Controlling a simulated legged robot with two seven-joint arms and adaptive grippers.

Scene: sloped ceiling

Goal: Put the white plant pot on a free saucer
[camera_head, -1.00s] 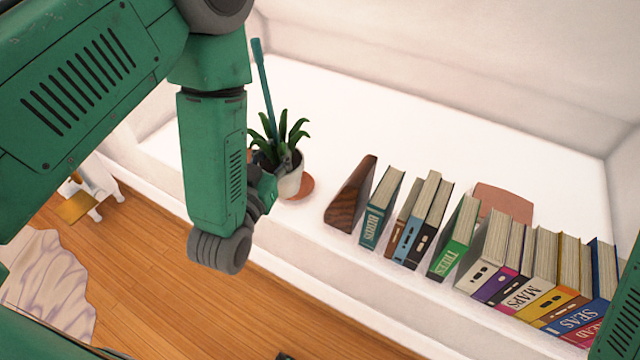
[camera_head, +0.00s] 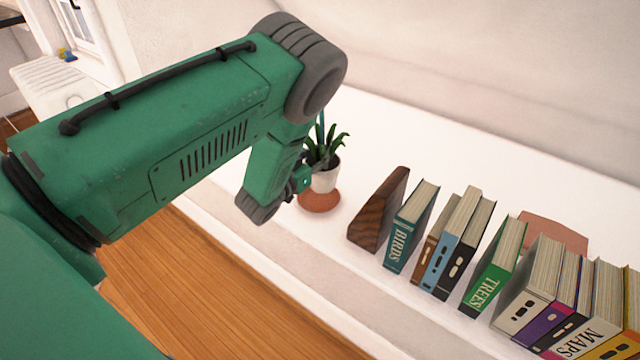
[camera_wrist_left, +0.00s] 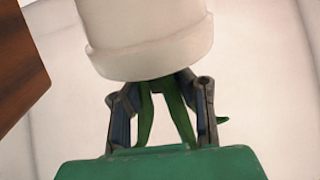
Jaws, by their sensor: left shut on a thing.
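The white plant pot (camera_head: 324,179) holds a green leafy plant and a thin teal stick. In the head view it appears over the rear part of a round terracotta saucer (camera_head: 319,204); I cannot tell whether it touches the saucer or hangs just above. My left gripper (camera_head: 300,180) is shut on the pot from its left side, partly hidden by my arm. In the left wrist view the pot (camera_wrist_left: 150,35) appears upside down, with the gripper fingers (camera_wrist_left: 162,100) at its rim and leaves between them. My right gripper is out of view.
A dark wooden bookend (camera_head: 380,213) stands close to the right of the saucer. A row of books (camera_head: 480,250) runs right along the white ledge (camera_head: 410,140). A flat reddish-brown piece (camera_head: 556,234) lies behind the books. Wooden floor (camera_head: 180,270) lies below.

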